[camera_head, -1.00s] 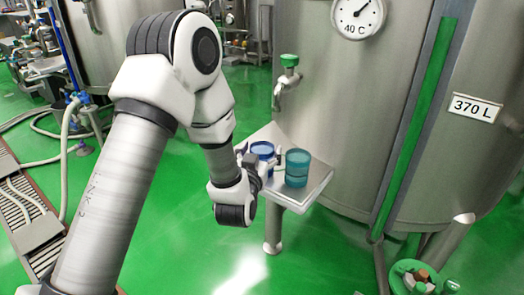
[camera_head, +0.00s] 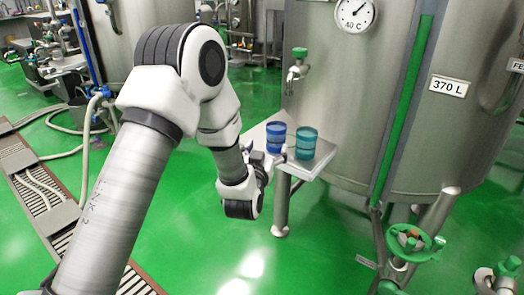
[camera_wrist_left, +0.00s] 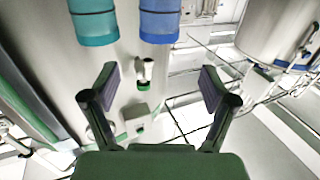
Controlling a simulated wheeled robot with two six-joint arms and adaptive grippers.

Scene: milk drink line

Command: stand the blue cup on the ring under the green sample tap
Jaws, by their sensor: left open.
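The blue cup (camera_head: 276,138) stands upright on a small metal shelf (camera_head: 310,170), beside a teal cup (camera_head: 306,143) on its right. The green-handled sample tap (camera_head: 298,62) sticks out of the tank above the shelf's back part. I cannot make out a ring. My left gripper (camera_head: 267,158) is open and empty at the shelf's near left edge, in front of the blue cup. In the left wrist view, the open fingers (camera_wrist_left: 158,82) have nothing between them. The blue cup (camera_wrist_left: 159,22) and teal cup (camera_wrist_left: 95,22) show apart from them at the top. My right gripper is out of view.
The large steel tank (camera_head: 385,110) stands close behind the shelf. A support post (camera_head: 282,205) stands below it. A valve with a green handwheel (camera_head: 412,242) is at lower right. A floor grating (camera_head: 45,195) runs along the left. The green floor in front is clear.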

